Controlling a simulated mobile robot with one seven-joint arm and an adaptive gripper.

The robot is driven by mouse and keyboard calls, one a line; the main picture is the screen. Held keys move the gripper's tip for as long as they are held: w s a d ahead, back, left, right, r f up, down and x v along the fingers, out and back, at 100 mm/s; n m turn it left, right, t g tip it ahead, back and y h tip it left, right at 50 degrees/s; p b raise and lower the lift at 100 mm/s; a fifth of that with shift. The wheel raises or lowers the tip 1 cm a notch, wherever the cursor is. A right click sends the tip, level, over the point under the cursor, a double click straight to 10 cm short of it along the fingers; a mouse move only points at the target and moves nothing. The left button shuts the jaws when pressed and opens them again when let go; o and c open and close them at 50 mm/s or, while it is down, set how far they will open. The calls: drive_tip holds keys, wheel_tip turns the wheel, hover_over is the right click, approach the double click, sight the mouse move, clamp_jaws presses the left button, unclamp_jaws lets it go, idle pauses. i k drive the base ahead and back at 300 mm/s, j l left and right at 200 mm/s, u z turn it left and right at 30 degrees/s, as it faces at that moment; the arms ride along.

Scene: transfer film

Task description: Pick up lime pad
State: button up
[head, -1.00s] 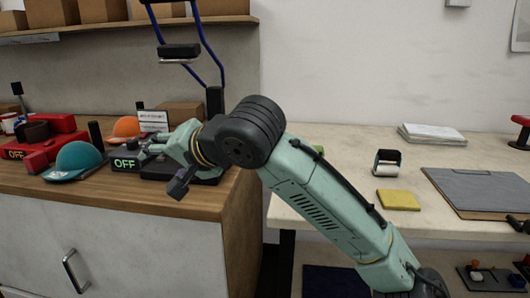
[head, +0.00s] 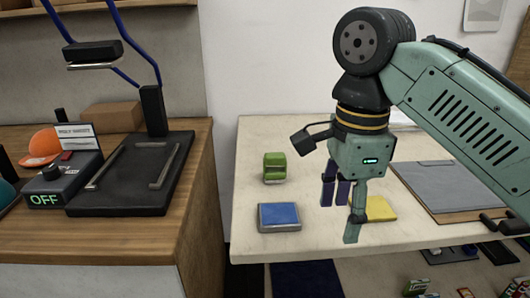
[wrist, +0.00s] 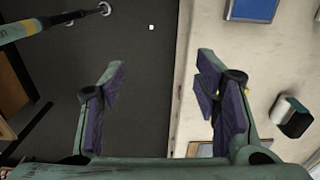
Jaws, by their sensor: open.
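A flat yellow pad (head: 381,208), the nearest to lime among the flat pads I see, lies on the pale table (head: 300,135). It is partly hidden behind my gripper (head: 343,212) in the head view. My gripper points down, open and empty, near the table's front edge. In the wrist view my gripper (wrist: 162,85) has one finger over the dark floor and the other over the table edge. A small yellow patch (wrist: 262,142) shows beside the right finger there; I cannot tell whether it is the pad.
A blue pad (head: 279,216) and an upright green object (head: 274,167) stand left on the table. A grey clipboard (head: 440,184) lies right. A black holder (wrist: 293,117) shows in the wrist view. A wooden counter with a black press (head: 135,175) stands left across a gap.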

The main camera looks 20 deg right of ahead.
sight(272, 174)
drive_tip(key=i, duration=1)
